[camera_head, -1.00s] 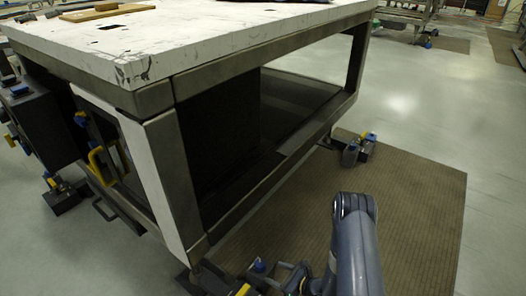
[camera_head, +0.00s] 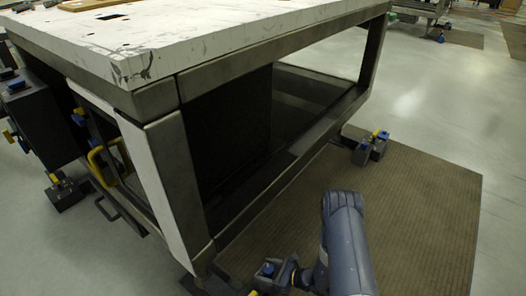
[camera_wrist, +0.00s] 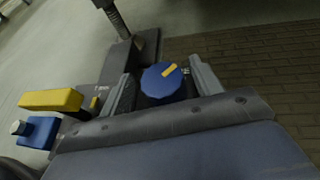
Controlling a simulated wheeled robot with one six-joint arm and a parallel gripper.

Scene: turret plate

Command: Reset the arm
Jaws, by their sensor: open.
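My gripper (camera_wrist: 164,86) is open in the wrist view, with one grey finger on each side of a round blue knob (camera_wrist: 162,80) that has a yellow mark. I cannot tell whether the fingers touch it. The knob sits on a dark foot assembly (camera_wrist: 145,45) low to the floor. In the head view my arm comes in at the bottom middle, and my gripper (camera_head: 283,274) is small and partly hidden near the foot of the table's closest corner.
A large metal-framed table (camera_head: 155,98) with a worn white top fills the left and middle. Another foot (camera_head: 370,147) stands at its right. A yellow handle (camera_head: 97,165) sticks out at its left.

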